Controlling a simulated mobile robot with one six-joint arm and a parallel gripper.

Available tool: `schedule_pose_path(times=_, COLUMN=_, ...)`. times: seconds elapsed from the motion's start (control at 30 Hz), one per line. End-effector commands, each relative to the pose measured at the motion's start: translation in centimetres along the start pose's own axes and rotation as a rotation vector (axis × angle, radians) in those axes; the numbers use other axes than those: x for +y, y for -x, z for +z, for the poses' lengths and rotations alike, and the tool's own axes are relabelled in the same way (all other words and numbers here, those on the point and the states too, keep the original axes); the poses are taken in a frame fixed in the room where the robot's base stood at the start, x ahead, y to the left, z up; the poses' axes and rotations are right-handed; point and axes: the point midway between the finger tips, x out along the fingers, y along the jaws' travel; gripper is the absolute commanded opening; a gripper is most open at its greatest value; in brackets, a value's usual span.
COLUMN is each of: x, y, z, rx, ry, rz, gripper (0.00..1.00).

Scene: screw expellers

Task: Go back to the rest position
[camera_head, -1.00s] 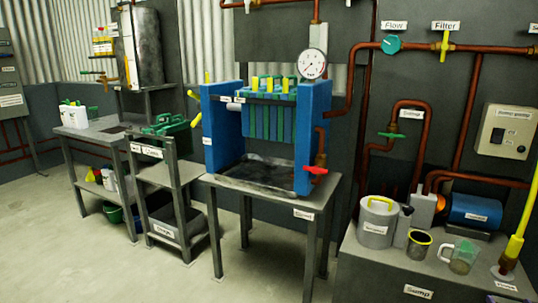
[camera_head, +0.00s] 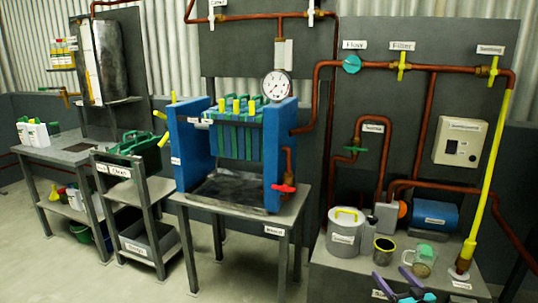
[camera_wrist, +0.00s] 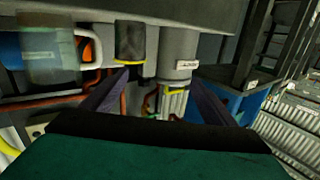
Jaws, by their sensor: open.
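My gripper (camera_head: 391,274) shows at the bottom right edge of the head view, with two purple fingers spread apart and a green part behind them. It also shows in the wrist view (camera_wrist: 160,82), open, with nothing held between the fingers. The fingertips point toward the sump bench (camera_head: 330,258). A dark cup with a yellow rim (camera_head: 384,249) and a glass jug (camera_head: 424,260) stand on that bench, beyond the fingers. In the wrist view the scene is upside down, with the cup (camera_wrist: 130,42) between the fingertips and the jug (camera_wrist: 50,55) at left.
A grey lidded canister (camera_head: 344,238) and a blue motor (camera_head: 435,215) stand on the same bench. A yellow pipe (camera_head: 488,165) rises at its right. A blue filter press (camera_head: 197,150) stands on a table at centre. Floor is clear at lower left.

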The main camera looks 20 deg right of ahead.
Motion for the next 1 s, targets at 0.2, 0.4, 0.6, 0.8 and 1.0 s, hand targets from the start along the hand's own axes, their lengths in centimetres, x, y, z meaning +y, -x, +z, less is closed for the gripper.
schedule_pose_path(times=0.2, x=-7.1, y=-3.9, z=-1.3, rx=-0.009, ry=-0.050, rz=-0.089, gripper=0.80)
schedule_pose_path(times=0.4, x=-12.8, y=-6.6, z=-1.6, rx=-0.028, ry=-0.100, rz=-0.124, gripper=0.80)
schedule_pose_path(times=0.6, x=-17.9, y=-8.7, z=-1.6, rx=-0.058, ry=-0.138, rz=-0.132, gripper=0.80)
schedule_pose_path(times=0.8, x=-22.7, y=-10.2, z=-1.1, rx=-0.106, ry=-0.167, rz=-0.115, gripper=0.80)
schedule_pose_path(times=1.0, x=-27.1, y=-10.8, z=0.0, rx=-0.178, ry=-0.184, rz=-0.078, gripper=0.80)
